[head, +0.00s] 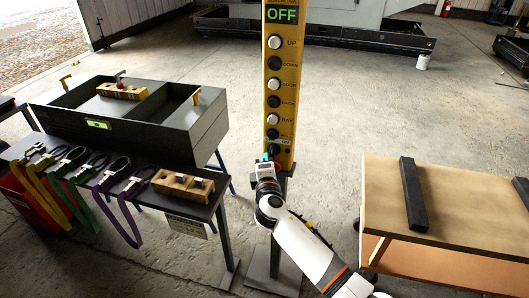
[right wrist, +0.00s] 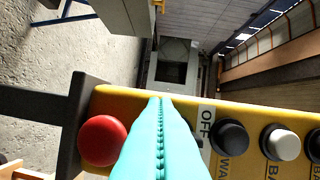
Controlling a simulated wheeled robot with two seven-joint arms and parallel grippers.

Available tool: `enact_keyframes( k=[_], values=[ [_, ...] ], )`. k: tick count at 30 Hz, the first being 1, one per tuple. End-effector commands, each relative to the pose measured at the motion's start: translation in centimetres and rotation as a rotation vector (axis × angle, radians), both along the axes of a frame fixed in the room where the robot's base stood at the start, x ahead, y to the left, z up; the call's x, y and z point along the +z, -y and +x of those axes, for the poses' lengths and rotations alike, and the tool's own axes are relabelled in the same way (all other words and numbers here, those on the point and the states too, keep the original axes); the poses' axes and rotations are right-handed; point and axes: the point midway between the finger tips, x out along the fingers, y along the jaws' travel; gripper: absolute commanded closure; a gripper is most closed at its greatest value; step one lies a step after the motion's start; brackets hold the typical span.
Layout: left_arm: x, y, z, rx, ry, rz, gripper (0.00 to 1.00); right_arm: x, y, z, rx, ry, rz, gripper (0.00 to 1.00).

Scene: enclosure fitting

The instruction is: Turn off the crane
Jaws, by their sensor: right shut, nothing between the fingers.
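The crane's yellow control panel (head: 279,80) stands upright on a dark post, with a column of black and white buttons. Its top display (head: 282,15) reads OFF in green. My right gripper (head: 268,156) is at the lower end of the panel. I cannot tell whether the fingertips touch the panel. My left gripper is not in view.
On the left, a dark table (head: 205,212) holds straps and a wooden block (head: 183,186), with a grey open box (head: 190,130) behind. On the right is a wooden cart (head: 460,215) with a black bar (head: 413,195). Open concrete floor lies behind the panel.

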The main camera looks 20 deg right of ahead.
Motion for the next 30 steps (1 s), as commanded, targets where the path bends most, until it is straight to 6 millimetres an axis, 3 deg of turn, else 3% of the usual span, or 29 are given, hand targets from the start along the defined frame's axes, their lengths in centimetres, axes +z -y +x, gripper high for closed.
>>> enact_keyframes(
  k=[3, 12, 30],
  values=[
    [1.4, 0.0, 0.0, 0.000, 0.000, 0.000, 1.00, 0.3, 0.1, -0.1, -0.002, -0.036, -0.052, 1.00],
    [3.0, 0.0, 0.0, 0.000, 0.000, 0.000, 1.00, 0.0, 0.3, -0.1, -0.003, -0.108, -0.161, 1.00],
    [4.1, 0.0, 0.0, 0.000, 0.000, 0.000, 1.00, -0.4, 0.5, -0.3, -0.003, -0.169, -0.250, 1.00]
  ],
)
